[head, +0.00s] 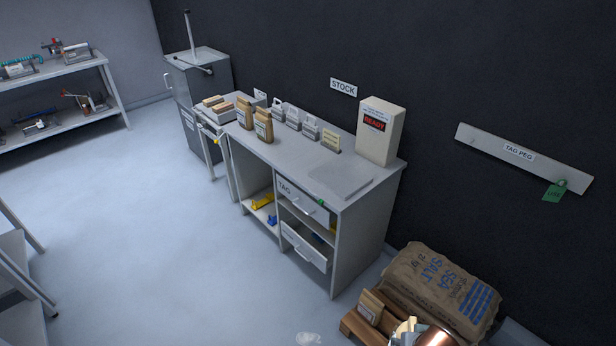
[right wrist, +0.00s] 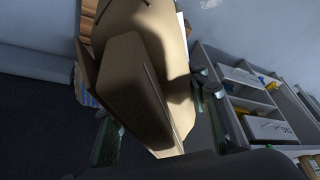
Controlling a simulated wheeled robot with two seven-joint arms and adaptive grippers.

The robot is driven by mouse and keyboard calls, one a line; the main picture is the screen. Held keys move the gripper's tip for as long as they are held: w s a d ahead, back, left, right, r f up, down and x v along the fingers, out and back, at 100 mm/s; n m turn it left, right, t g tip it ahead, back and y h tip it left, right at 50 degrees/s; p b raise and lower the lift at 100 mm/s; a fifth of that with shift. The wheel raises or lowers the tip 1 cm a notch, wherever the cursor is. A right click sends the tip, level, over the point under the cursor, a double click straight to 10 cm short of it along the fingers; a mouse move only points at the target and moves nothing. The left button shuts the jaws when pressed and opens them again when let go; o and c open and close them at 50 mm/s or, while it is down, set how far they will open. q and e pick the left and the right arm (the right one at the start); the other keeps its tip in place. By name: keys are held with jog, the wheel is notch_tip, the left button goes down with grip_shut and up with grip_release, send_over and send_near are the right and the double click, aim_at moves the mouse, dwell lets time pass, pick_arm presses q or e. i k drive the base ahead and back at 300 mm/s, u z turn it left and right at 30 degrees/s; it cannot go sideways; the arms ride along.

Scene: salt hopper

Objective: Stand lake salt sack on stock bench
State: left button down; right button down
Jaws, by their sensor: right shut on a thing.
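A small brown paper sack (head: 370,306) with a pale label shows at the bottom of the head view, in front of the pallet. My right gripper (head: 403,330) is next to it and shut on it. In the right wrist view the sack (right wrist: 150,85) fills the middle, tilted, between the fingers of the right gripper (right wrist: 155,125). Its label is too small to read, so I cannot confirm it is lake salt. The stock bench (head: 340,182) stands ahead under a STOCK sign, with bare top at its near right. My left gripper is out of view.
Two brown sacks (head: 263,126) stand on the bench, with small holders behind and a white READY box (head: 381,132) at the right back. One bench drawer (head: 304,204) is partly open. A large sea salt sack (head: 440,285) lies on a wooden pallet at the right.

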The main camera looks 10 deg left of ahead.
aim_at(290, 153)
jog(key=u, duration=0.55)
jog(key=i, duration=0.5)
jog(key=u, duration=1)
jog(key=i, duration=1.8)
jog(key=z, duration=0.85)
jog(key=i, duration=0.25)
jog(key=z, duration=0.25)
